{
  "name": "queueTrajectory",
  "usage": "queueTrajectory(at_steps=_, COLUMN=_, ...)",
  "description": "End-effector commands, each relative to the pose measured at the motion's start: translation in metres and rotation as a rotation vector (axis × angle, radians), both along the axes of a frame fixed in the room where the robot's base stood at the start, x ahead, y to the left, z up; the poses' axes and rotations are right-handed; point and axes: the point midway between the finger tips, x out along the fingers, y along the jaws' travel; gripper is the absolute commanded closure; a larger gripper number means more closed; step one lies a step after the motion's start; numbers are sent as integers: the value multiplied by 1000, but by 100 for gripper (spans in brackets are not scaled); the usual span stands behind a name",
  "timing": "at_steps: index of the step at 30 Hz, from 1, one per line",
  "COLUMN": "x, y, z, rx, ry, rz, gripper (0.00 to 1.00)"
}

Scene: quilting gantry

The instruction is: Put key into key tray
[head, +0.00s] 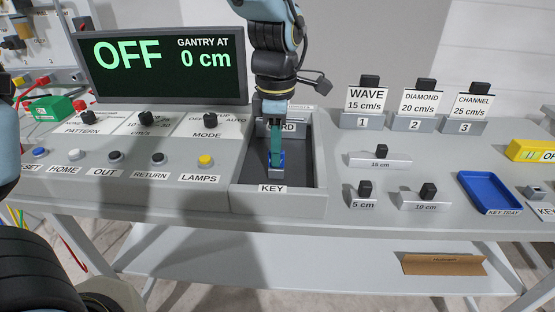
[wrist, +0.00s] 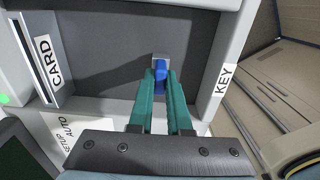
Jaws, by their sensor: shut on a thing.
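My gripper (head: 277,153) reaches down into the dark recessed panel labelled KEY and CARD. In the wrist view its green fingers (wrist: 160,90) are shut on the blue key (wrist: 160,92). The key's lower end is at a small grey block (wrist: 159,61) near the KEY label; I cannot tell whether it is still inserted. Most of the key is hidden by the fingers in the head view. The key tray (head: 490,191), blue and shallow with a raised rim, is empty at the right of the desk.
Small black-handled blocks (head: 427,193) stand between the recess and the tray, with labelled cards (head: 368,100) behind them. The recess has raised grey walls (head: 320,160). A yellow box (head: 530,150) is at the right. The display (head: 165,65) reads OFF, 0 cm.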

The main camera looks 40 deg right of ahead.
Motion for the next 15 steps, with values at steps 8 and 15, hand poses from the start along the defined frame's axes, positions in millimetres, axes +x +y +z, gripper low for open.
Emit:
queueTrajectory(at_steps=8, x=0, y=0, z=3, rx=0, ry=0, rz=0, gripper=100)
queueTrajectory(at_steps=15, x=0, y=0, z=11, rx=0, ry=0, rz=0, gripper=100)
